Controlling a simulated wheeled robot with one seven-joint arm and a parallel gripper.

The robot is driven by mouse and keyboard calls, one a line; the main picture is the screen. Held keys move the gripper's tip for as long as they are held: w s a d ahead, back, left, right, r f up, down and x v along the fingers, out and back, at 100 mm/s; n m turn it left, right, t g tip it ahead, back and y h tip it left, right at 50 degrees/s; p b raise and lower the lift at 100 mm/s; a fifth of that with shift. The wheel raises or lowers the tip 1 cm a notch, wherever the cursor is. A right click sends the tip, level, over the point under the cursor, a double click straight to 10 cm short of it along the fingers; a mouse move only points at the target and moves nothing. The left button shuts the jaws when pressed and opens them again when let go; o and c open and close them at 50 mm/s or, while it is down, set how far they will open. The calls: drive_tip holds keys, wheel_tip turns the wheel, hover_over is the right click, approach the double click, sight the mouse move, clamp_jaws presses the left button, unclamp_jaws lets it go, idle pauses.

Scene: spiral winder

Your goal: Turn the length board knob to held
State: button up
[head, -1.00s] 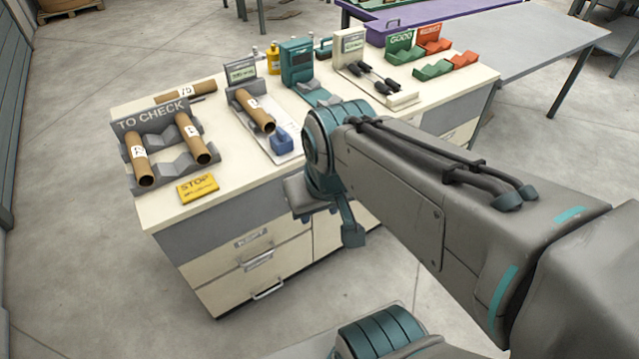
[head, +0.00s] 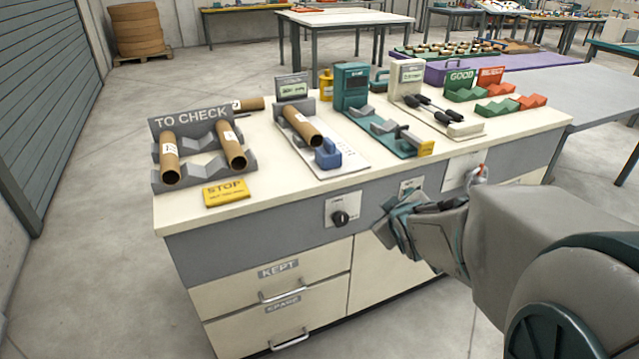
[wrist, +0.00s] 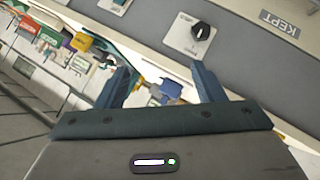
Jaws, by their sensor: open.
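A black round knob (head: 341,218) sits on a white plate (head: 343,208) on the grey front panel of the bench, above the KEPT drawer. The knob also shows in the wrist view (wrist: 201,30), beyond my fingertips. The plate's small lettering is too small to read. My gripper (head: 382,226) is just right of the knob in the head view, apart from it. In the wrist view my gripper (wrist: 162,75) has its two fingers spread with nothing held between them.
A length board (head: 345,165) with a blue block (head: 327,154) and a tube stands on the bench above the knob. Floor in front is clear.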

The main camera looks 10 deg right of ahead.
drive_tip(key=w+f+n+t+y+b, duration=0.3)
drive_tip(key=w+f+n+b, duration=0.15)
drive_tip(key=f+b, duration=0.65)
drive_tip(key=n+t+y+b, duration=0.3)
drive_tip(key=y+b, duration=0.1)
drive_tip(key=b, duration=0.4)
approach(342, 222)
drive_tip(key=b+x, duration=0.3)
drive_tip(key=x, duration=0.6)
drive_tip(key=shift+w, duration=0.3)
drive_tip(key=c, duration=1)
